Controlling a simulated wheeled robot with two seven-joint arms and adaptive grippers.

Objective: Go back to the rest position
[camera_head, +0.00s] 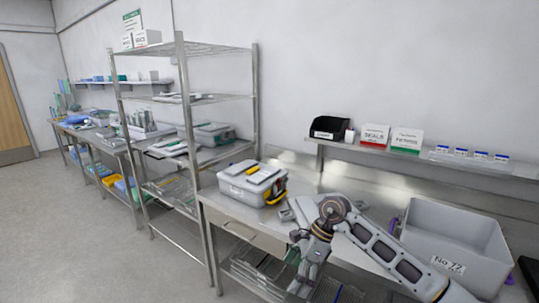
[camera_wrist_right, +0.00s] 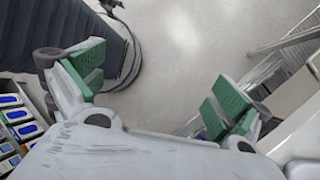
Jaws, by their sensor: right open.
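My right gripper (camera_head: 303,280) hangs in front of the steel table (camera_head: 262,236), pointing down, with my right arm coming in from the lower right. In the right wrist view my right gripper (camera_wrist_right: 155,88) is open. Its two green-padded fingers are wide apart, with only grey floor (camera_wrist_right: 180,40) showing between them. It holds nothing. My left gripper is not in view.
A grey box (camera_head: 252,184) with things on its lid and a large grey bin (camera_head: 455,228) labelled "No 72" stand on the table. A wire shelf rack (camera_head: 182,120) stands left of it. A wall shelf (camera_head: 420,158) is above. The floor (camera_head: 80,220) at left is clear.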

